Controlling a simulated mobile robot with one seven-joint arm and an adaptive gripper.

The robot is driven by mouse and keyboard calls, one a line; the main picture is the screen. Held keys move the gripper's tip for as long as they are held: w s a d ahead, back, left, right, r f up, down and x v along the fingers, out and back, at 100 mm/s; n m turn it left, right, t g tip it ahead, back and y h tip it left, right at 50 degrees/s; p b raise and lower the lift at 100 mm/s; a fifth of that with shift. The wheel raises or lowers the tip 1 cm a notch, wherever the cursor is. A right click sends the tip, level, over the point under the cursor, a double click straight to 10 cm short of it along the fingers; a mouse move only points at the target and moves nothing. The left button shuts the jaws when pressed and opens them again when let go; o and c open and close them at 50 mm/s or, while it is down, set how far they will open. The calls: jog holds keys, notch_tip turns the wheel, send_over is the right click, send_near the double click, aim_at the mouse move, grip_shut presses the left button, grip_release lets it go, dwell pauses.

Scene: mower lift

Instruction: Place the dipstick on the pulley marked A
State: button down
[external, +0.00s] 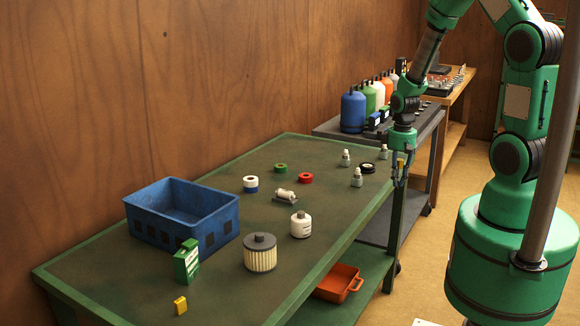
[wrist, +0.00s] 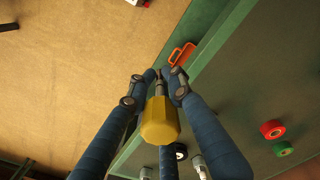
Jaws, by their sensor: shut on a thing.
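My gripper (external: 399,172) is shut on a yellow-handled piece, which looks like the dipstick (wrist: 160,122). In the wrist view its faceted yellow handle sits between the blue fingers, with a thin metal stem beyond it. In the external view the dipstick (external: 400,163) is held upright by the table's right edge. A black ring-shaped piece with a pale centre (external: 367,168), perhaps a pulley, lies on the table just left of my gripper. It seems to show in the wrist view (wrist: 181,152), partly hidden by the fingers. No letter A is readable.
Small white bottles (external: 356,178) stand close to the black ring. Red (external: 306,178) and green (external: 281,168) rings, a filter (external: 260,253), a white bottle (external: 300,225) and a blue crate (external: 183,217) are further left. An orange tray (external: 340,283) is on the lower shelf.

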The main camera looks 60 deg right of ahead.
jog(key=w+d+r, duration=0.2)
jog(key=w+d, duration=0.4)
jog(key=d, duration=0.6)
jog(key=shift+w+d+r, duration=0.2)
jog(key=shift+w+d, duration=0.15)
jog(key=b, duration=0.2)
send_over(368, 165)
jog(key=shift+w+f, duration=0.15)
jog(key=shift+f, duration=0.6)
jog(key=shift+f+b, duration=0.35)
jog(key=shift+f, duration=1.4)
jog(key=shift+f, duration=0.15)
jog(key=c, duration=1.6)
grip_release()
